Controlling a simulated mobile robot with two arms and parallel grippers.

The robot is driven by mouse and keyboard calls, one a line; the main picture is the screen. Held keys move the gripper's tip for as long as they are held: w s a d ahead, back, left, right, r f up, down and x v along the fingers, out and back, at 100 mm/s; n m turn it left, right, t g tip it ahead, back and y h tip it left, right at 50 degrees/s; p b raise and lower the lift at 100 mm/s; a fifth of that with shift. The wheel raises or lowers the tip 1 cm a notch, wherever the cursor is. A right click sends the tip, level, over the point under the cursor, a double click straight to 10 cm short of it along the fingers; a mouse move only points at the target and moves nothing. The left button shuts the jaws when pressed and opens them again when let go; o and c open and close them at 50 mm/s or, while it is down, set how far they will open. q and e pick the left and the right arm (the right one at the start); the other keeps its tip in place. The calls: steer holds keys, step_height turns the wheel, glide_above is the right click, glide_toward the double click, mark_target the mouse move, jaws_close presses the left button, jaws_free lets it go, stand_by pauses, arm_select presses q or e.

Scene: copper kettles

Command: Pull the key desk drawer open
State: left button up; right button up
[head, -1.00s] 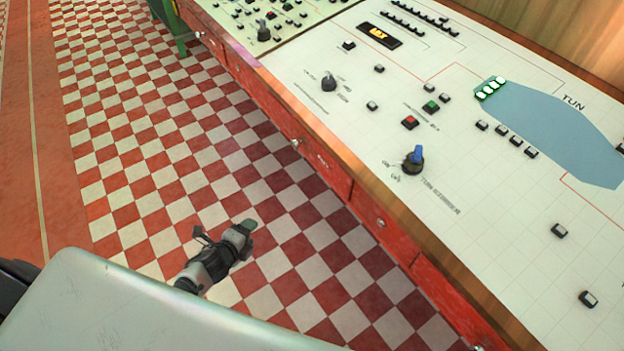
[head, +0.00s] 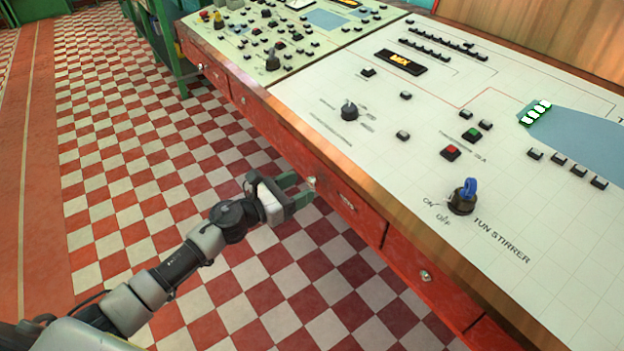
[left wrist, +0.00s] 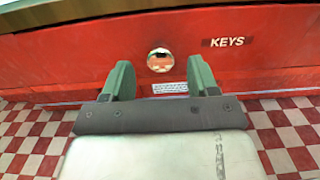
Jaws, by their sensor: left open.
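The key drawer (left wrist: 225,70) is a red desk front lettered "KEYS", with a round shiny knob (left wrist: 159,60). It looks shut. In the head view the knob (head: 311,182) sits on the drawer front (head: 346,203) below the desk's wooden edge. My left gripper (head: 300,191) is open, with its green fingertips close to the knob. In the left wrist view the fingers (left wrist: 158,80) are to either side of the knob, slightly below it, with nothing between them. I cannot tell whether the fingertips reach the knob. My right gripper is not in view.
The desk top (head: 400,150) carries buttons, dials and a blue key switch (head: 467,197). Other red drawers with knobs (head: 425,276) line the desk front. A green frame (head: 165,45) stands at the far end. The checkered floor (head: 130,150) beside the desk is clear.

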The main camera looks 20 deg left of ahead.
mark_target(309, 182)
arm_select(q)
steer(key=shift+x, duration=2.25)
steer(key=shift+c, duration=0.3)
jaws_close()
